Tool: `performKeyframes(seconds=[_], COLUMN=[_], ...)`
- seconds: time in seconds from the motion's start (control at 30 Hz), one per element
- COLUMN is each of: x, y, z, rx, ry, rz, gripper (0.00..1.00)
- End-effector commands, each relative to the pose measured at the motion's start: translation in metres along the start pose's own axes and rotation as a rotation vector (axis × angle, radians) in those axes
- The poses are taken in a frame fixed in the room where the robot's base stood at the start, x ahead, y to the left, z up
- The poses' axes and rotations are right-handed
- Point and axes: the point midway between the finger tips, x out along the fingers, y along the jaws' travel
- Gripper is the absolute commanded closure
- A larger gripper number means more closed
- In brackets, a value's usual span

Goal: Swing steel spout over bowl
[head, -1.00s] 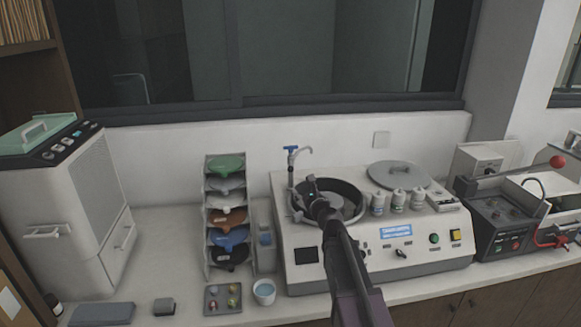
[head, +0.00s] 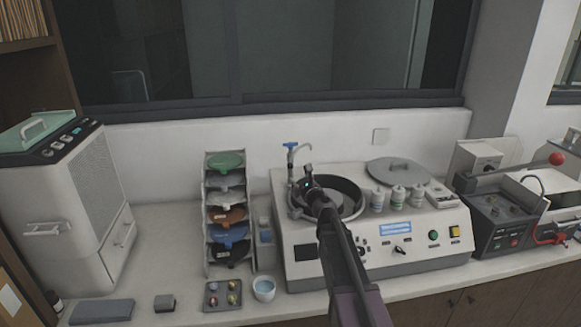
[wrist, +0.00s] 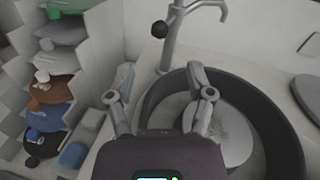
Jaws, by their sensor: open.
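The steel spout (head: 291,172) stands at the back left of the bowl, with a blue handle on top and a hooked end. In the wrist view the spout (wrist: 174,38) rises just beyond my fingers, its hook pointing right. The dark-rimmed bowl (head: 349,185) is set in the white machine; its wall (wrist: 272,118) fills the right of the wrist view. My gripper (head: 307,172) is over the bowl's left edge, close to the spout post. In the wrist view my gripper (wrist: 163,82) has its fingers apart with nothing between them; I cannot tell whether either touches the post.
Several bottles (head: 397,197) and a round grey lid (head: 398,171) sit right of the bowl. A rack of coloured trays (head: 228,215) stands left of the machine. A small cup (head: 264,289) is at the front. The counter (head: 165,255) left of the rack is mostly clear.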

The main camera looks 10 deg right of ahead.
Motion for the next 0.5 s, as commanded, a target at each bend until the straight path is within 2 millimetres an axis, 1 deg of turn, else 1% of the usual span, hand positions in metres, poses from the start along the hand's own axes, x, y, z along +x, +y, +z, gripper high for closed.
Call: performKeyframes(seconds=[0.03,0.1,0.5], x=[0.012,0.022,0.081], y=[-0.001,-0.001,0.0], z=[0.0,0.0,0.0], rx=[0.0,0.0,0.0], ry=[0.0,0.0,0.0], rz=[0.0,0.001,0.001], gripper=[0.32,0.32,0.32])
